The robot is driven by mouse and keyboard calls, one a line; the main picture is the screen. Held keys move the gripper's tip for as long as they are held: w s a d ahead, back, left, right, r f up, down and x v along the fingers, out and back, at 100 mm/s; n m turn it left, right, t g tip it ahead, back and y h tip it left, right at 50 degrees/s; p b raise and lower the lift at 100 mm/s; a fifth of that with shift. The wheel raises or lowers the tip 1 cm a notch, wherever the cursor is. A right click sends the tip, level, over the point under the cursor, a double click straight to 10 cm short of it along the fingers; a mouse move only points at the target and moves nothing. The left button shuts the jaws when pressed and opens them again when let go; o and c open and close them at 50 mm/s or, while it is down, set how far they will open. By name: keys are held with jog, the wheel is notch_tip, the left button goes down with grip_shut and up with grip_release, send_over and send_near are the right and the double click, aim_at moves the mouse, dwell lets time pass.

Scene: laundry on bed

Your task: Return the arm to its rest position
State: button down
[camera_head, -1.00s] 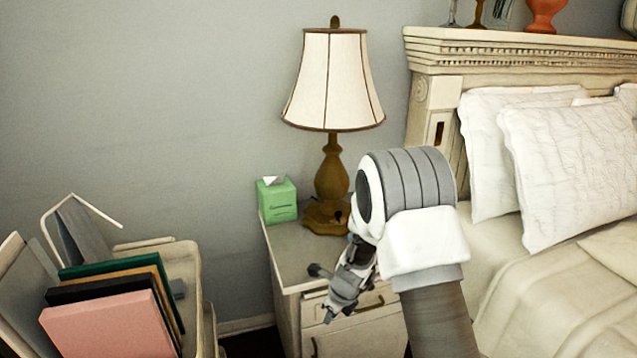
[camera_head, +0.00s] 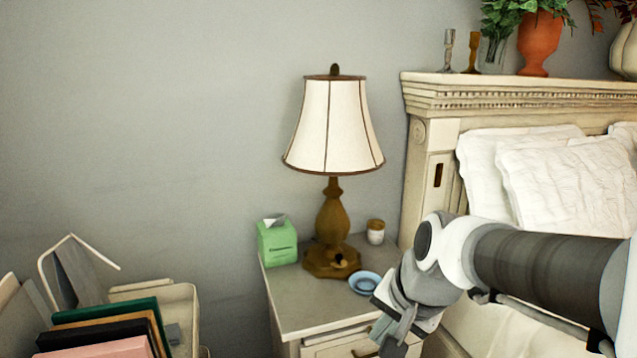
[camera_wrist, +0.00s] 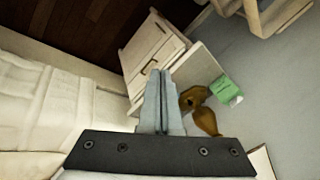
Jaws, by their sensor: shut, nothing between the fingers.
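My gripper (camera_head: 392,325) is in front of the right side of the nightstand (camera_head: 312,305) in the head view, with my arm reaching in from the right edge over the bed. In the wrist view my gripper (camera_wrist: 159,90) has its two fingers together, with nothing between them. The nightstand (camera_wrist: 150,62) lies beyond the fingertips there. In the head view the gripper's fingertips are small and partly cut off from clear sight by the wrist.
On the nightstand stand a lamp (camera_head: 333,220), a green tissue box (camera_head: 277,241), a small jar (camera_head: 375,232) and a blue dish (camera_head: 365,283). The bed's headboard (camera_head: 500,98) and pillows (camera_head: 570,180) are at right. Books (camera_head: 110,325) stand at lower left.

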jog(key=s+d+r+n+t+h, duration=0.1)
jog(key=s+d+r+n, duration=0.1)
jog(key=s+n, duration=0.3)
jog(key=s+d+r+n+h, duration=0.1)
jog(key=s+d+n, duration=0.15)
jog(key=s, duration=0.45)
notch_tip(320, 180, up, 15)
jog(key=p, duration=1.5)
jog(key=shift+w+m, duration=0.35)
jog(key=shift+w, duration=0.05)
